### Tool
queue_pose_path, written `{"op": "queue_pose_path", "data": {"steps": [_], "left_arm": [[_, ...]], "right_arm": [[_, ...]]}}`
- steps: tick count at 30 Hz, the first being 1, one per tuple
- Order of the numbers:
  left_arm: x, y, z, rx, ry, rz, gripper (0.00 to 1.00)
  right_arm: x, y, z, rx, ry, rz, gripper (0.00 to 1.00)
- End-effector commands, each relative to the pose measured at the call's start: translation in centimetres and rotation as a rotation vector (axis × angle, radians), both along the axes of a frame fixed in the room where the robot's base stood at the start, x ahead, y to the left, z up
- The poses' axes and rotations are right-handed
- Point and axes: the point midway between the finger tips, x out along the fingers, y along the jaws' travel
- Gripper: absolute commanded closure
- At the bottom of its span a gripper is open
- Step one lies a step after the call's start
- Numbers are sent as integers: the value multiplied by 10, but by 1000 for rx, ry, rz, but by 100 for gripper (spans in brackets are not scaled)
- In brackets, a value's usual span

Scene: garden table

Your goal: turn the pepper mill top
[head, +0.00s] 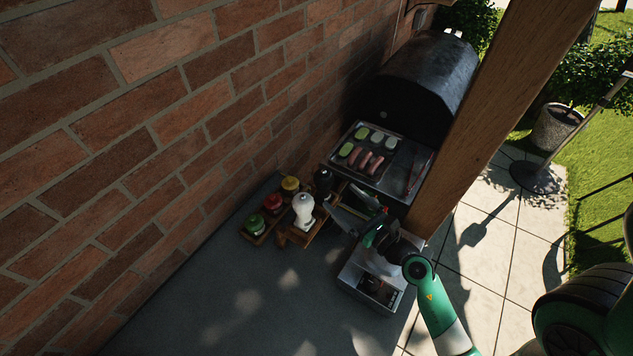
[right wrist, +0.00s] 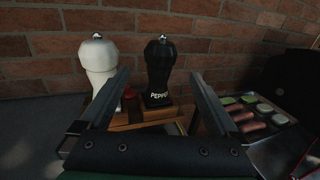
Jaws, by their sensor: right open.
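The black pepper mill (head: 323,181) stands upright in a wooden rack beside the brick wall. In the right wrist view the pepper mill (right wrist: 159,68) shows its dark knobbed top and the lettering on its base. My right gripper (head: 355,207) comes in from the right, beside the rack. In the right wrist view its two fingers (right wrist: 158,80) are spread wide, with nothing between the pads. The pepper mill stands beyond them, seen between the fingertips and apart from them. My left gripper is not in view.
A white mill (head: 303,210) stands left of the pepper mill, close to the left finger's line in the wrist view. Green, red and yellow-lidded jars (head: 272,203) sit in the rack. A grill (head: 405,150) with food stands behind. The grey counter (head: 240,290) is clear in front.

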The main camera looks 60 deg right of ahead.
Motion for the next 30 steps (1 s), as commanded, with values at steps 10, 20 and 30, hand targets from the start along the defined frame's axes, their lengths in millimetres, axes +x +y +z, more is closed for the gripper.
{"op": "queue_pose_path", "data": {"steps": [10,20,30], "left_arm": [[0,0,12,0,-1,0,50],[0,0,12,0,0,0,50],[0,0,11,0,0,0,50]], "right_arm": [[46,-22,4,0,-2,2,3],[99,-48,2,2,-2,0,3],[105,-51,1,2,0,0,3]]}}
